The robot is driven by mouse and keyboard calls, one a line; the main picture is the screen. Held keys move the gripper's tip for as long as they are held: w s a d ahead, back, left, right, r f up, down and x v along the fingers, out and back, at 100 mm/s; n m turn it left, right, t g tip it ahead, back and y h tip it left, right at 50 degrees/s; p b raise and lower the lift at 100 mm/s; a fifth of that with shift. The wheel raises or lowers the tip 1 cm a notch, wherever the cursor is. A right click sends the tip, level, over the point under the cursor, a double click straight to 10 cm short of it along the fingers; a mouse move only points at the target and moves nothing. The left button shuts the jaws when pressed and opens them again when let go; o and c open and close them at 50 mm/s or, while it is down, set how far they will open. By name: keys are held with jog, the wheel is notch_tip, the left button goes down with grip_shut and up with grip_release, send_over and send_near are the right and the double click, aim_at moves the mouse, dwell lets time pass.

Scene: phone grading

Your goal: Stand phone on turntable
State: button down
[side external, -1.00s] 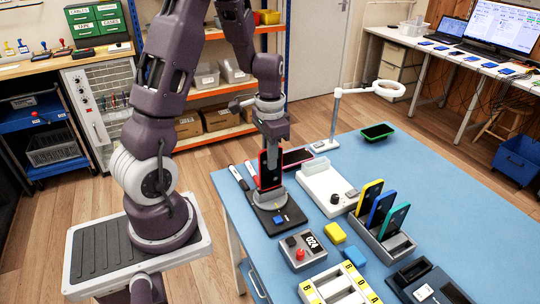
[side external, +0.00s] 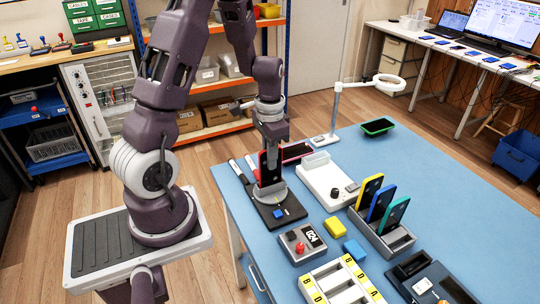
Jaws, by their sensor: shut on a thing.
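A dark phone with a red edge (side external: 263,171) stands upright at the round grey turntable (side external: 270,192), which sits on a black base plate (side external: 279,212). My gripper (side external: 272,150) is above and behind the phone, shut on its upper part. The phone's lower end is at the turntable; whether it touches the surface or a slot there is hard to tell. The far finger is hidden behind the phone.
A grey rack (side external: 400,243) holds yellow, blue and green phones at the right. A white device (side external: 325,182), a grey box with a red button (side external: 301,245) and a lettered tray (side external: 343,284) stand close by.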

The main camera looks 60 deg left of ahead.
dwell(0.3)
jog(key=shift+f, duration=0.45)
jog(key=c, duration=1.1)
grip_release()
jog(key=shift+r, duration=0.75)
jog(key=shift+r, duration=0.15)
jog(key=shift+r, duration=0.6)
